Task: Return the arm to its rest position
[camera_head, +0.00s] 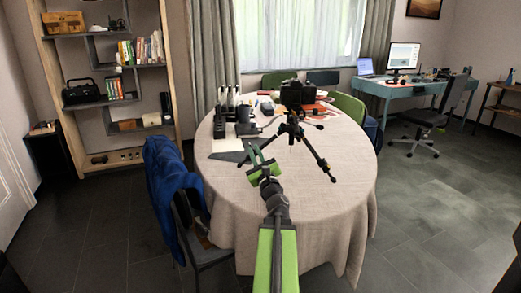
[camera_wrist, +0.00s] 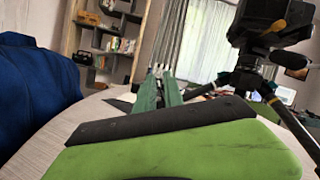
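My gripper (camera_head: 256,156) is over the near part of the round table, in front of a black camera tripod. Its green fingers also show in the wrist view (camera_wrist: 159,82), with a narrow gap between them and nothing seen held. The arm reaches forward from the bottom of the head view. The tripod (camera_head: 293,130) stands on the table with its legs spread and a black camera (camera_head: 298,92) on top. In the wrist view the camera (camera_wrist: 268,22) is close on the right, apart from the fingers.
The round table (camera_head: 320,190) has a pale cloth. Dark holders (camera_head: 230,103) and small items stand at its back left. A blue jacket (camera_head: 170,185) hangs on a chair at the left, and it looms at the left in the wrist view (camera_wrist: 35,85).

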